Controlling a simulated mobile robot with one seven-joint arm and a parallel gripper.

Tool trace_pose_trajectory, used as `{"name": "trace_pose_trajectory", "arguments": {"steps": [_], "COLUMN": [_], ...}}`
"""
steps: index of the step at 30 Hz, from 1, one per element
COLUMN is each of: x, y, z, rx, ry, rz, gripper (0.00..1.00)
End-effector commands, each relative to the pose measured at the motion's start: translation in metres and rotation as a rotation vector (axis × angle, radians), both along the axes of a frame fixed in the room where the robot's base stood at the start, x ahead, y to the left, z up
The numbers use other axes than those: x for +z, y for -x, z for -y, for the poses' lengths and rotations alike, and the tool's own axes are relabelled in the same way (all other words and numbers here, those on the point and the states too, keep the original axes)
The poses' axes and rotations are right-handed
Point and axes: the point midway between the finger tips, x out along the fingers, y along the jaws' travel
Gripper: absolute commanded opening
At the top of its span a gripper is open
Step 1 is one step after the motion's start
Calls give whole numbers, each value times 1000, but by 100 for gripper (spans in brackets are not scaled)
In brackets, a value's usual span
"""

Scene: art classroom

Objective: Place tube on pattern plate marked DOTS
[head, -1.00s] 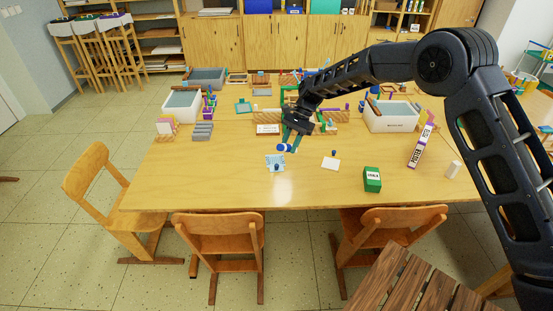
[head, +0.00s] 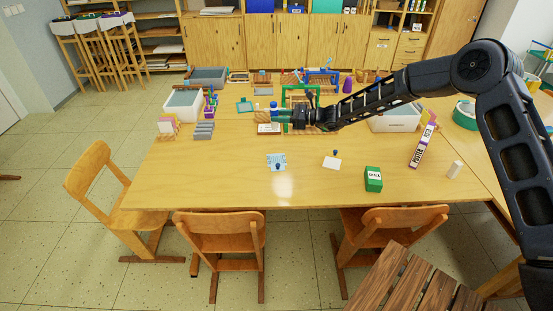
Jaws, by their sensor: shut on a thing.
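My gripper (head: 283,116) is at the back middle of the table, pointing left, shut on a small blue-and-white tube (head: 273,106). The tube is held beside a wooden block rack and above a white labelled card (head: 268,129); I cannot tell whether it touches anything. A light blue plate (head: 270,165) with a dark blue piece on it lies at the front middle. A white plate (head: 332,164) lies to its right, with a small blue piece at its upper edge. No DOTS marking is readable, so I cannot tell which plate bears it.
White bins stand left (head: 184,105) and right (head: 395,122). Grey blocks (head: 204,130) lie left. The table's front middle is mostly clear.

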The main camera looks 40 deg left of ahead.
Motion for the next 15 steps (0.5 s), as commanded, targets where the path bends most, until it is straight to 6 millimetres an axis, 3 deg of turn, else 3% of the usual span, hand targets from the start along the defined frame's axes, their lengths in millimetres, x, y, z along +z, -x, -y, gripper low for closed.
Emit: {"name": "trace_pose_trajectory", "arguments": {"steps": [8, 15], "x": [1, -45], "y": [-17, -16], "z": [-6, -7], "rx": [-80, -81], "ry": [-51, -52], "rz": [-32, -32], "gripper": [4, 4]}}
